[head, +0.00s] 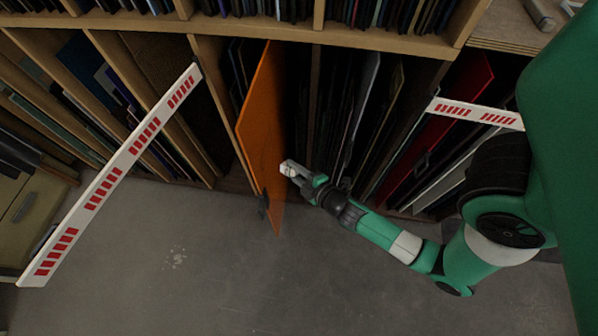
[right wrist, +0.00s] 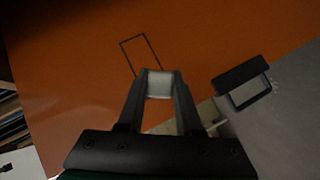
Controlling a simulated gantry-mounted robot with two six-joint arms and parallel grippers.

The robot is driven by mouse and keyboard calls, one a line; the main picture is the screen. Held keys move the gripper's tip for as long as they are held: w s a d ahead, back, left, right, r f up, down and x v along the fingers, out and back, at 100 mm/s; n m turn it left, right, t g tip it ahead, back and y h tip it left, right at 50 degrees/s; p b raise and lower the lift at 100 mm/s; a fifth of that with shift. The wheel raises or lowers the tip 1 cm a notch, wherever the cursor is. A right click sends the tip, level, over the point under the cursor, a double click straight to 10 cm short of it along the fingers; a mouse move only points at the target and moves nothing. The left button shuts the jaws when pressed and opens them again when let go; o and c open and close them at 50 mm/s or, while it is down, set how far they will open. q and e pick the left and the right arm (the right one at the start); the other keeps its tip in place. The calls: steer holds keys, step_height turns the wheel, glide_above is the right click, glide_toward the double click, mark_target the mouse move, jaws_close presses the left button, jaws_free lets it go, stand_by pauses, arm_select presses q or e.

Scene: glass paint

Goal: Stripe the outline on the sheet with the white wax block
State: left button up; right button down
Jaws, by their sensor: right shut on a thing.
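The orange sheet (head: 261,115) stands upright in the rack, jutting out toward the floor. In the right wrist view the sheet (right wrist: 90,70) fills most of the picture, with a dark rectangular outline (right wrist: 122,41) drawn on it. No white marks show inside the visible part of the outline. My right gripper (head: 289,169) is at the sheet's lower part, on its right side. It is shut on the white wax block (right wrist: 160,84), which overlaps the lower end of the outline in view. I cannot tell whether the block touches the sheet. My left gripper is not in view.
A dark clamp-like piece (right wrist: 243,84) sits at the sheet's edge; it also shows in the head view (head: 263,204). Wooden racks (head: 215,110) hold upright sheets on both sides. A red-marked white bar (head: 112,176) crosses the left. Open concrete floor (head: 180,270) lies in front.

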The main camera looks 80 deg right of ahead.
mark_target(284, 171)
steer(key=w+b, duration=0.1)
steer(key=w, duration=0.2)
steer(key=shift+w, duration=0.1)
steer(key=shift+w+a, duration=0.1)
steer(key=shift+w, duration=0.35)
steer(key=shift+w+b, duration=0.3)
steer(key=shift+w, duration=0.5)
steer(key=shift+s+d+p, duration=0.1)
steer(key=shift+d+p, duration=1.7)
steer(key=shift+p, duration=0.05)
